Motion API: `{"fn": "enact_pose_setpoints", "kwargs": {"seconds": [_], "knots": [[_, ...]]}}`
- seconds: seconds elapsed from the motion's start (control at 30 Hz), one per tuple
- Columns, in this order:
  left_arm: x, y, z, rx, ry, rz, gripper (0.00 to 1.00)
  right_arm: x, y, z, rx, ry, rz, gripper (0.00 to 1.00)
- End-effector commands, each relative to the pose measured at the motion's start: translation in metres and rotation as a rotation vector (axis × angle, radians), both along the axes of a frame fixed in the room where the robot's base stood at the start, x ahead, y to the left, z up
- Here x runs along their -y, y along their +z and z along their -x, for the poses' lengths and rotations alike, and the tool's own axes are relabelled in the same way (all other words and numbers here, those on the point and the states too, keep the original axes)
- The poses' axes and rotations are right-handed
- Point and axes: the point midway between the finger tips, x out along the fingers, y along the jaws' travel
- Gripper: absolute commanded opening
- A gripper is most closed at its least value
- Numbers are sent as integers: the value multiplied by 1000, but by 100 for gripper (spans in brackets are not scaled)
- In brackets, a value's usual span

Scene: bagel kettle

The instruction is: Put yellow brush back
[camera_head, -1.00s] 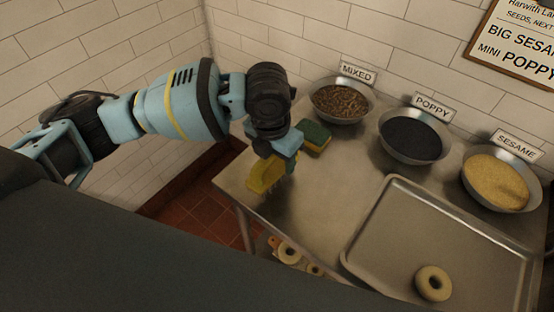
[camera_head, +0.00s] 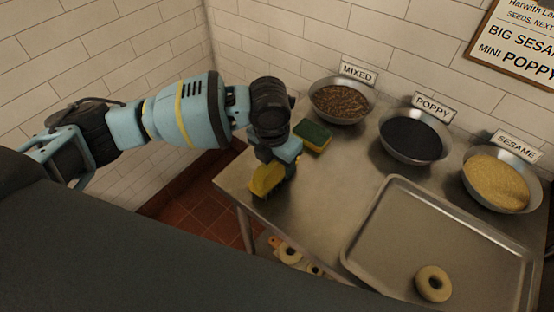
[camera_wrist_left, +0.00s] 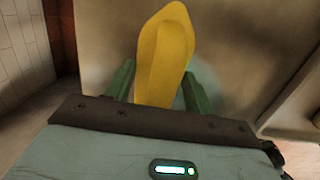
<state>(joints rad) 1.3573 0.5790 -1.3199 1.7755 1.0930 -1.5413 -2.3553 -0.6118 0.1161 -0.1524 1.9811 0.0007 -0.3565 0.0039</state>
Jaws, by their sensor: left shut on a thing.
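The yellow brush (camera_head: 266,180) is in my left gripper (camera_head: 277,168), low over the left front corner of the steel table (camera_head: 310,190). In the left wrist view the brush (camera_wrist_left: 165,55) lies between the two green fingers of the gripper (camera_wrist_left: 160,88), its long yellow body pointing away. I cannot tell whether its underside touches the table. My right gripper is not in view.
A green and yellow sponge (camera_head: 313,136) lies just behind the gripper. Bowls of mixed (camera_head: 341,101), poppy (camera_head: 412,137) and sesame (camera_head: 496,182) stand along the back. A tray (camera_head: 400,215) with one bagel (camera_head: 433,283) is at right.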

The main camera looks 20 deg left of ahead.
Motion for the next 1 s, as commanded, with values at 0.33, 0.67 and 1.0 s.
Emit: {"fn": "enact_pose_setpoints", "kwargs": {"seconds": [0.33, 0.67, 1.0], "knots": [[0, -2, 0, -1, 0, 0, 76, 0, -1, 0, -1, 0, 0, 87], [0, 9, 0, 3, 0, 1, 76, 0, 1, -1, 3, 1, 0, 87], [-3, 74, 7, 5, 0, 2, 76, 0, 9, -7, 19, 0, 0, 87]]}}
